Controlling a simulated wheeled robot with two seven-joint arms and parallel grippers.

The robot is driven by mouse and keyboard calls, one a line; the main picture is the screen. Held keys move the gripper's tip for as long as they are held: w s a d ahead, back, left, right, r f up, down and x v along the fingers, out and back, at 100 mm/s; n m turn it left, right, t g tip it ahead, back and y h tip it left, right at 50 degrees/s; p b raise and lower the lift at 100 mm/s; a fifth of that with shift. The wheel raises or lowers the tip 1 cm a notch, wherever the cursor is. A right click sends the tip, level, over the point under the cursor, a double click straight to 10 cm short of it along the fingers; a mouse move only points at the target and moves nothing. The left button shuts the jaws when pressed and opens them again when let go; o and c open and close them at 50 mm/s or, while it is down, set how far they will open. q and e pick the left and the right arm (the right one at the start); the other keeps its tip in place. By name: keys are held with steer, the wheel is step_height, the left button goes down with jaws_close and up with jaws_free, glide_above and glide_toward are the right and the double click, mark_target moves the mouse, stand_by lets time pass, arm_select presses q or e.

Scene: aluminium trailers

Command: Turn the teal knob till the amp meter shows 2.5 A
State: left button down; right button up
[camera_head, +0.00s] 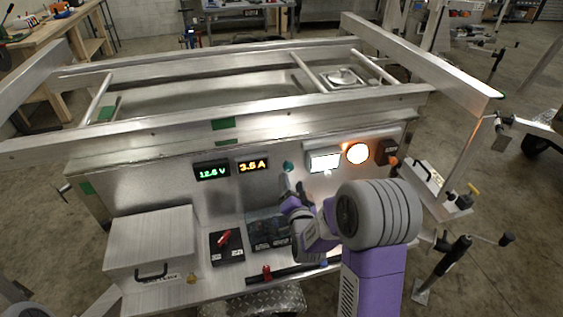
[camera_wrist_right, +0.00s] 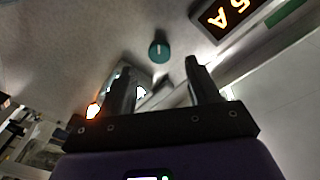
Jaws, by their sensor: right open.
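The teal knob (camera_head: 288,166) sits on the upright metal panel, right of the amp meter. The amp meter (camera_head: 252,166) shows 3.5 A in orange digits. My right gripper (camera_head: 291,187) is just below the knob in the head view. In the right wrist view, the knob (camera_wrist_right: 159,51) lies ahead of and between the two open fingers of the gripper (camera_wrist_right: 158,72), with nothing between them. The amp meter (camera_wrist_right: 229,14) is partly in that view, turned over and cut off. My left gripper does not show.
A green volt meter (camera_head: 212,171) reads about 12.6 V. Below are a red-handled switch (camera_head: 225,240) and a metal box (camera_head: 150,240). A trailer frame rail (camera_head: 230,122) runs above.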

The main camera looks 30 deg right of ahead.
mark_target(289, 169)
steer(key=shift+w+d+r, duration=0.15)
steer(key=shift+w+d, duration=0.2)
steer(key=shift+w, duration=0.25)
steer(key=shift+x, duration=2.6)
steer(key=shift+c, duration=0.2)
steer(key=shift+b, duration=0.3)
steer(key=c, duration=1)
